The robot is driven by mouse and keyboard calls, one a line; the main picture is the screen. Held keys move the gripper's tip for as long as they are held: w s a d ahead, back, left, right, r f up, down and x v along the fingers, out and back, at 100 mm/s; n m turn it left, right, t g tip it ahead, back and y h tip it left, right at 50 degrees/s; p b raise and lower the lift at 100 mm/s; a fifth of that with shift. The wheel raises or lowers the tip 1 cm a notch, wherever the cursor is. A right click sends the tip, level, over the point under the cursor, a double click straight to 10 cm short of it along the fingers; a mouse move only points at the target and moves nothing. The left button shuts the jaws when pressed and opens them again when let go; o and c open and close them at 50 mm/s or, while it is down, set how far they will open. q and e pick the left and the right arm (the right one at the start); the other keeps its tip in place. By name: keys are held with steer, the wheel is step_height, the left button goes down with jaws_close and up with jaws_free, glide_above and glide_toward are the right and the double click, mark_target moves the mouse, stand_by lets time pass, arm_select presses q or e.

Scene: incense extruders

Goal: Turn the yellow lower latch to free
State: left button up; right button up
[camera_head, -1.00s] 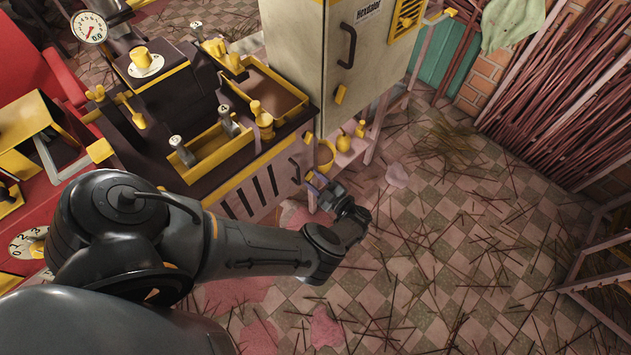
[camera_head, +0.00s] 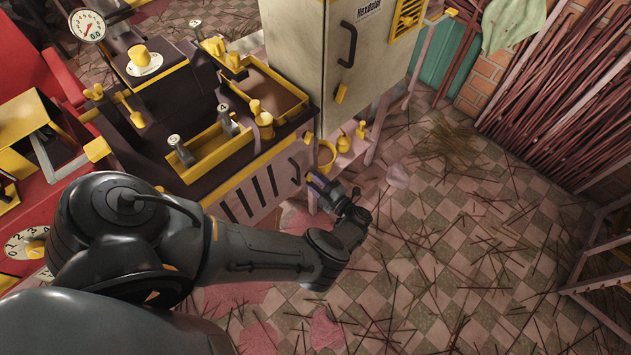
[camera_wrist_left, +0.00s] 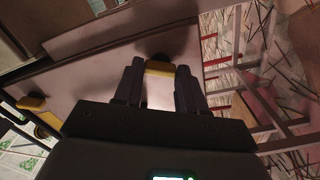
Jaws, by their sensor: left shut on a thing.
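My left gripper (camera_head: 320,184) is low beside the front face of the extruder machine. In the left wrist view its two dark fingers (camera_wrist_left: 159,86) are shut on a yellow latch (camera_wrist_left: 160,66), whose yellow end shows between them against a pale panel. In the head view, the gripped latch cannot be made out. A second yellow latch-like piece (camera_wrist_left: 35,103) shows at the left of the wrist view, apart from the fingers. My right gripper is not in view.
The checkered floor (camera_head: 440,230) to the right holds scattered sticks.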

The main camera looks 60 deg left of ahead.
arm_select(q)
steer(key=o, duration=1.1)
steer(key=shift+c, duration=0.2)
steer(key=b+v, duration=0.1)
steer(key=v, duration=0.9)
steer(key=shift+d, duration=0.35)
steer(key=shift+r, duration=0.1)
